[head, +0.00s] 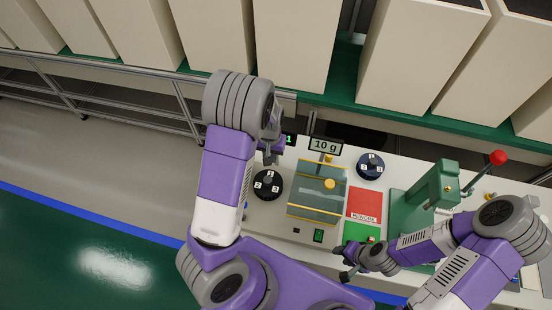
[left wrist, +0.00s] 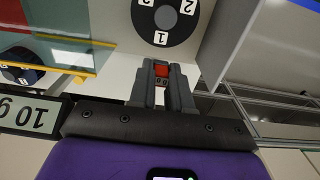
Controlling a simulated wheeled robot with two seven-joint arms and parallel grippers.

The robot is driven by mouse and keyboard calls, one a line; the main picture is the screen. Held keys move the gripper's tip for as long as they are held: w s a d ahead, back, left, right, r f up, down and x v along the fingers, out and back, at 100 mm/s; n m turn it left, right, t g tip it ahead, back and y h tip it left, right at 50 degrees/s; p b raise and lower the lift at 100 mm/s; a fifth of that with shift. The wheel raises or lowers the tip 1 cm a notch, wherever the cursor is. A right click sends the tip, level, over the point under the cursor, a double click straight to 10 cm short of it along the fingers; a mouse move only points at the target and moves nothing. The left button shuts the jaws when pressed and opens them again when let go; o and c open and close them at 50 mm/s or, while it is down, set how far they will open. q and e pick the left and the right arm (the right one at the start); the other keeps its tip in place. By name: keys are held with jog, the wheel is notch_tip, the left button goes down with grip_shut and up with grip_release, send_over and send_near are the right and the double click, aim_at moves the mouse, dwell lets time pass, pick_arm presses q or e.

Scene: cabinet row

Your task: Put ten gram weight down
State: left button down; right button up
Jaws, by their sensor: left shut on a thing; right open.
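My left gripper (left wrist: 160,75) is shut on a small red-orange piece (left wrist: 161,70) with a dark marked face. I take this piece to be the ten gram weight, but the marking is too small to read. In the head view the left gripper (head: 272,150) hangs beside the "10 g" sign (head: 325,145), above the black numbered dial (head: 268,184); the piece cannot be made out there. The sign also shows upside down in the left wrist view (left wrist: 30,115). My right gripper (head: 352,263) is open at the counter's front edge, near the green pad (head: 360,233).
A glass case with yellow trim (head: 312,216) stands between the black dial and a red pad (head: 364,204). A dark blue numbered dial (head: 370,166) is behind. A green press (head: 437,187) with a red-knobbed lever stands right. Pale cabinets (head: 290,45) line the back.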

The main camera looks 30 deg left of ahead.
pick_arm(q)
send_over(270, 174)
notch_tip(270, 174, down, 5)
jog(key=shift+s+d+r+b, duration=0.1)
jog(key=shift+b, duration=0.2)
pick_arm(e)
jog(key=shift+s+f, duration=0.25)
jog(key=shift+f, duration=0.05)
pick_arm(q)
notch_tip(270, 174, down, 4)
jog(key=shift+f, duration=0.2)
pick_arm(e)
jog(key=shift+f, duration=0.2)
pick_arm(q)
jog(key=shift+f, duration=0.15)
pick_arm(e)
jog(key=shift+w, duration=0.1)
jog(key=shift+f, duration=0.1)
pick_arm(q)
jog(key=c, duration=1.5)
grip_release()
jog(key=shift+f+b, duration=0.2)
jog(key=shift+b, duration=0.15)
jog(key=o, duration=0.4)
jog(key=shift+o, duration=0.2)
jog(key=shift+r, duration=0.1)
